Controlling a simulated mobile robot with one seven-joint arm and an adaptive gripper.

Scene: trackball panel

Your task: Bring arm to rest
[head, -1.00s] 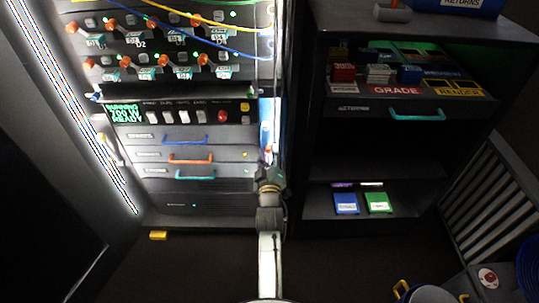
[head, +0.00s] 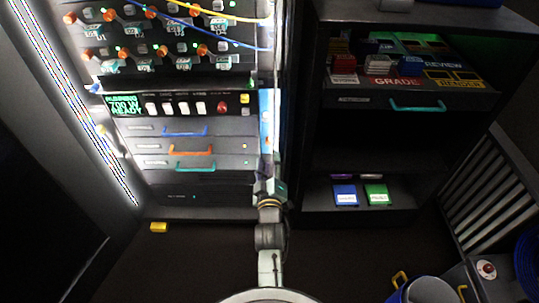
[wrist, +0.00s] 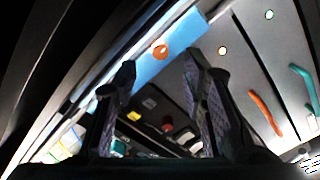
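My arm reaches up from the bottom centre of the head view, in front of the gap between the lit rack panel (head: 185,192) and the dark shelf unit (head: 350,130). My gripper is small and dark at the arm's far end there, and its fingers cannot be made out. In the wrist view my gripper (wrist: 160,75) has its two fingers apart, with nothing seen held between them. A blue strip (wrist: 150,65) with an orange round spot shows beyond the fingers. I cannot tell whether anything touches the fingers.
The panel has blue, orange and teal drawer handles (head: 190,166) and a red button (head: 222,107). The shelf holds a blue box (head: 345,195) and a green box (head: 376,194). A blue bin (head: 420,291) stands at lower right.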

